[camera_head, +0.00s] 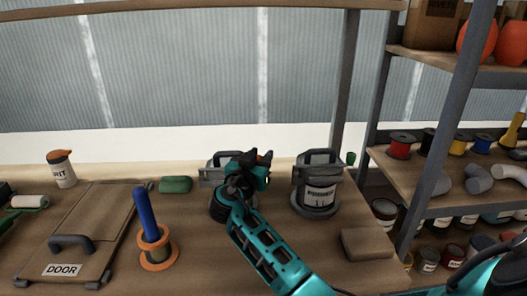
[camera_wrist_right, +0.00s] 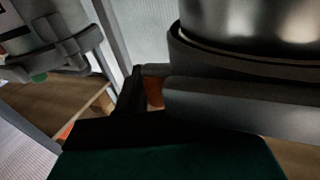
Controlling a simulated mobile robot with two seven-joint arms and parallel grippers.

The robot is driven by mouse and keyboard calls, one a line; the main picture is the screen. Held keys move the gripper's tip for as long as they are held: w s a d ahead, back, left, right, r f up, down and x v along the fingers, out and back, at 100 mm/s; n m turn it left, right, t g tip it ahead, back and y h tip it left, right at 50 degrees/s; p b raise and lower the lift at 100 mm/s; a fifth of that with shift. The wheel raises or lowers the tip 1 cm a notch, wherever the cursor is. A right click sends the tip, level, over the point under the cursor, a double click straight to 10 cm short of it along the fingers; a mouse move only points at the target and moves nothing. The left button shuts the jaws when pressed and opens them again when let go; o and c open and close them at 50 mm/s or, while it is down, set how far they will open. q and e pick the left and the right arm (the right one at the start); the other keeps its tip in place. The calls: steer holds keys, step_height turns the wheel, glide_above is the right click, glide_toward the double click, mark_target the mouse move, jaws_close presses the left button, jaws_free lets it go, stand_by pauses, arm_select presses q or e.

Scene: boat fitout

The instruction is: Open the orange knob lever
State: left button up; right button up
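My right gripper (camera_head: 258,168) is at the left grey canister fixture (camera_head: 222,176) on the bench, in front of its right side. The gripper and arm cover much of this fixture. A small orange patch (camera_head: 267,180) shows beside the gripper in the head view. In the right wrist view an orange-brown patch (camera_wrist_right: 153,92), perhaps the knob, shows beside a dark finger, under a rounded metal body (camera_wrist_right: 255,25). The lever's full shape is hidden, and I cannot tell whether the fingers touch or grip it. My left gripper is not in view.
A labelled grey canister (camera_head: 318,193) stands to the right, with a brown block (camera_head: 370,244) in front. On the left are a DOOR panel (camera_head: 105,215), a blue rod (camera_head: 144,212) in an orange ring stand and a white bottle (camera_head: 61,170). A shelf post (camera_head: 440,140) rises at right.

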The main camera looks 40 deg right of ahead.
steer(key=shift+w+d, duration=0.15)
stand_by(0.3)
jaws_close()
